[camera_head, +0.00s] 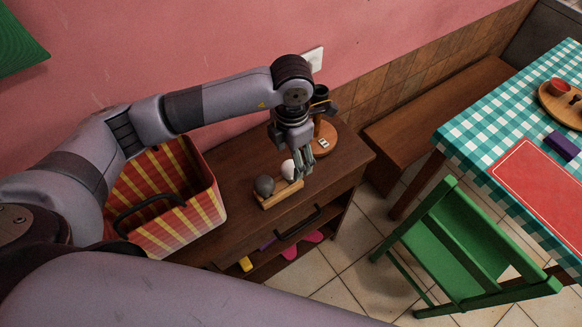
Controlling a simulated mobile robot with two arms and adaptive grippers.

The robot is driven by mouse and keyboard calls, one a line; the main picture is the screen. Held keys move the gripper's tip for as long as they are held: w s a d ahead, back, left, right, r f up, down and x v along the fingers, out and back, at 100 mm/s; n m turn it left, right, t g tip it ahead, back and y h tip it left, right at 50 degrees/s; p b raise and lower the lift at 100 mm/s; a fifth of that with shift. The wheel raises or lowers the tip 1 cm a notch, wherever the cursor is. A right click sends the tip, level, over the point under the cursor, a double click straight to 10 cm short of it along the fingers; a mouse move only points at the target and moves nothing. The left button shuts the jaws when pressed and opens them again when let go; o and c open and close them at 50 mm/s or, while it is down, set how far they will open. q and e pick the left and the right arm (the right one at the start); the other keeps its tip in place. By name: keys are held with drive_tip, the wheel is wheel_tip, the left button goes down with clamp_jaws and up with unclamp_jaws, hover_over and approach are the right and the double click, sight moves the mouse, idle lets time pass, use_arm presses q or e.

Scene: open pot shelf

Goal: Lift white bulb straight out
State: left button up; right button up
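The white bulb (288,170) sits at the right part of a small wooden holder (281,195) on the brown cabinet. A dark grey bulb (264,186) sits beside it on the left. My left gripper (299,168) points down at the white bulb, with a finger close along its right side. The fingers hide part of the bulb, and I cannot tell whether they grip it. My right gripper is not in view.
A red-and-yellow striped basket (205,205) with a dark handle stands left on the cabinet top (235,165). A round wooden board (326,142) with small items lies behind the gripper. A green chair (452,250) and checkered table (475,128) stand to the right.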

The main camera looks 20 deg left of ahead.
sight(291, 164)
use_arm(q)
wheel_tip(291, 164, down, 4)
drive_tip(key=shift+a+p, duration=0.1)
drive_tip(key=shift+p, duration=1.05)
drive_tip(key=shift+f, duration=0.65)
drive_tip(key=shift+c, duration=0.5)
drive_tip(key=shift+w, duration=0.1)
drive_tip(key=c, duration=0.9)
drive_tip(key=shift+o, duration=0.2)
drive_tip(key=shift+r, duration=0.15)
